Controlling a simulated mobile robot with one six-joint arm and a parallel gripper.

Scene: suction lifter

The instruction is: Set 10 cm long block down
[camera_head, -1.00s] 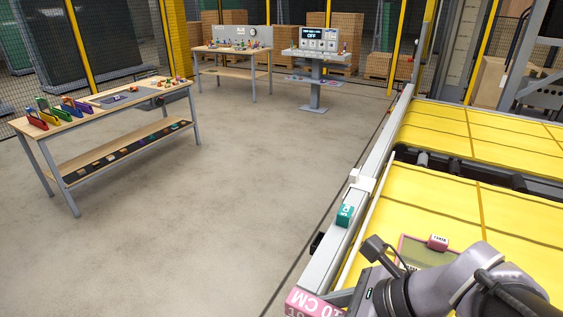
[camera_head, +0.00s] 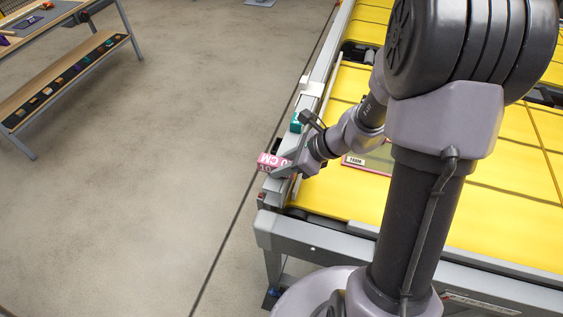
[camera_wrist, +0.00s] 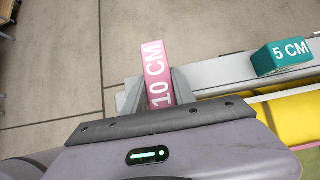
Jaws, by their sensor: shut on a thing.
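The pink block marked 10 CM (camera_wrist: 154,62) is between the two grey fingers of my gripper (camera_wrist: 160,88) in the wrist view. My gripper is shut on it. In the head view the pink block (camera_head: 270,159) shows at the tip of my gripper (camera_head: 287,168), over the grey rail (camera_head: 315,62) along the left edge of the yellow table. Its far end sticks out past the rail over the floor. I cannot tell whether it touches the rail.
A teal block marked 5 CM (camera_wrist: 283,56) sits on the rail close by, also in the head view (camera_head: 297,122). A white piece (camera_head: 312,86) is farther along. A pink-edged panel (camera_head: 372,160) lies on the yellow table (camera_head: 345,205). A wooden workbench (camera_head: 60,82) stands left across open floor.

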